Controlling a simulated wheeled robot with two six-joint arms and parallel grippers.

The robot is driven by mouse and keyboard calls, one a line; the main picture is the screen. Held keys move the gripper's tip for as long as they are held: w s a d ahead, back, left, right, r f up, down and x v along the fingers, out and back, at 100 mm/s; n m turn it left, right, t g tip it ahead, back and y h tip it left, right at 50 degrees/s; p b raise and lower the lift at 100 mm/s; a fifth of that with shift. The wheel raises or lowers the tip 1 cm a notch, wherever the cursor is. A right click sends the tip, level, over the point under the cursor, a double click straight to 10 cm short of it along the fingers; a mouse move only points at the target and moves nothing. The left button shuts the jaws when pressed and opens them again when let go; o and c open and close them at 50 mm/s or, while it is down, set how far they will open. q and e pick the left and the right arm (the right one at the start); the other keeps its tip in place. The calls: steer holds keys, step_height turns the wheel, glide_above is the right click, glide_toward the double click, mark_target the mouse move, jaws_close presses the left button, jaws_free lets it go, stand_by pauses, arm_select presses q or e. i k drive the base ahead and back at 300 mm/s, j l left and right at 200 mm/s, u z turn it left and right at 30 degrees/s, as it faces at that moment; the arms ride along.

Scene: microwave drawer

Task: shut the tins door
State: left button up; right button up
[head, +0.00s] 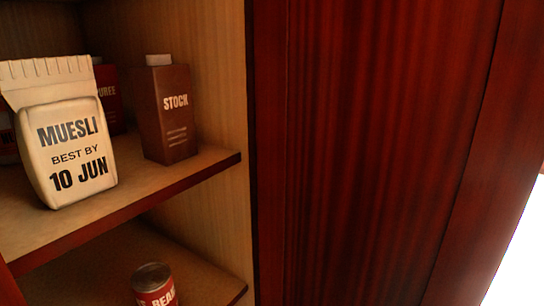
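A tall dark red wooden door panel (385,150) fills the right half of the head view. Its left edge meets the side wall of an open cupboard (215,90), whose shelves are exposed. The panel appears to be the cupboard's door standing open, but its handle and full outline do not show. A red tin marked BEAN (156,288) stands on the lower shelf, cut off by the bottom edge of the picture. Neither of my grippers is in view.
On the upper shelf (135,190) stand a white muesli bag (68,135), a brown stock carton (171,110) and a red puree package (108,95) partly hidden behind the bag. A reddish wooden edge (8,288) shows at the lower left. Bright empty space lies at the far right.

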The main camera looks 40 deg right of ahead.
mark_target(400, 143)
steer(key=k+l+z, duration=0.15)
steer(key=l+z, duration=0.6)
steer(key=z, duration=0.2)
steer(key=l+z, duration=0.5)
steer(key=l+u, duration=0.2)
steer(key=u, duration=0.2)
steer(key=l+u, duration=0.2)
steer(key=u, duration=0.2)
steer(key=i, duration=0.05)
